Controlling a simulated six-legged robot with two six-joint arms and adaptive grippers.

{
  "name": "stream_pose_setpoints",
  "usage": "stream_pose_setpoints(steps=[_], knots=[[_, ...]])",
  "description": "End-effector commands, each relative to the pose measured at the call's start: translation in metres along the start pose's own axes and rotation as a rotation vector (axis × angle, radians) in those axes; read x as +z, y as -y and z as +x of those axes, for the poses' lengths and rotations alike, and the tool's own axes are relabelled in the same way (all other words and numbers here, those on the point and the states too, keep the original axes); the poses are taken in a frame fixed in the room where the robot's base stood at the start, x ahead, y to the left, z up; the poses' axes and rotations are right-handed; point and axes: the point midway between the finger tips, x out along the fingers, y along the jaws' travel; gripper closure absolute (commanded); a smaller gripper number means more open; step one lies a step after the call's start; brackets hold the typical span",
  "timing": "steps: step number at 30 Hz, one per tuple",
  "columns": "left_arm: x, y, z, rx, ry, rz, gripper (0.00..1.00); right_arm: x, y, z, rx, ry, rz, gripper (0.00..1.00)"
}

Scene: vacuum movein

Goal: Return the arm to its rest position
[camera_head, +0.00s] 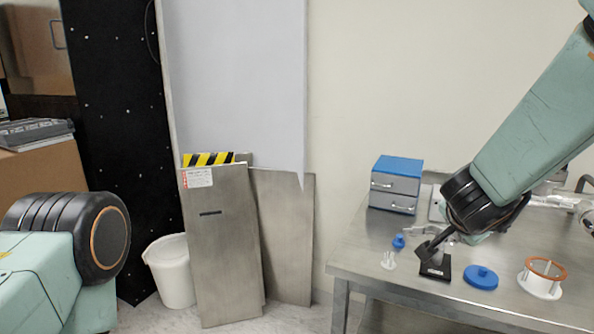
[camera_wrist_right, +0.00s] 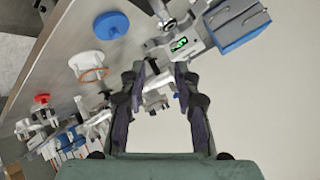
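My right arm (camera_head: 545,120) comes in from the upper right in the head view, and its black joint (camera_head: 475,205) is over the metal table. In the right wrist view my right gripper (camera_wrist_right: 161,75) shows two dark fingers spread apart with nothing held between them. Its fingers are not clear in the head view. My left arm (camera_head: 60,255) shows only as a green link and a black joint at the lower left. My left gripper is not in view.
The metal table (camera_head: 350,262) carries a blue-topped drawer box (camera_head: 397,183), a blue disc (camera_head: 481,277), and a white part with an orange ring (camera_head: 540,278). Metal panels (camera_head: 222,245) lean on the wall beside a white bin (camera_head: 171,271). A cardboard box (camera_head: 45,185) is at left.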

Motion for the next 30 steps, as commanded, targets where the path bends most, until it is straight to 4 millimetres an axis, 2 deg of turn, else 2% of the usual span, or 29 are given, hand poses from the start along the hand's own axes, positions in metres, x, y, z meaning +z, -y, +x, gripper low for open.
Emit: stream_pose_setpoints(steps=[5,8,11,14,18,22,26,30], knots=[[0.001,0.000,0.000,0.000,0.002,-0.002,0.27,0.000,-0.004,0.001,-0.027,-0.026,-0.120,0.68],[0.001,0.000,0.000,0.000,0.002,-0.002,0.27,0.008,-0.012,0.005,-0.036,-0.027,-0.201,0.68],[0.001,0.000,0.000,0.000,0.001,-0.001,0.27,0.025,-0.028,0.013,-0.038,-0.009,-0.306,0.68],[0.000,0.000,0.000,0.000,0.001,-0.001,0.27,0.056,-0.054,0.023,-0.038,0.038,-0.439,0.68],[0.001,0.000,0.000,0.000,0.001,-0.001,0.27,0.122,-0.112,0.035,-0.044,0.172,-0.656,0.68],[0.001,0.000,0.000,0.000,0.002,-0.001,0.27,0.184,-0.172,0.032,-0.056,0.329,-0.813,0.68],[0.001,0.000,0.000,0.000,0.001,-0.001,0.27,0.240,-0.235,0.015,-0.065,0.503,-0.929,0.68],[0.001,0.000,0.000,0.000,0.001,-0.001,0.27,0.290,-0.303,-0.016,-0.056,0.700,-1.008,0.68]])
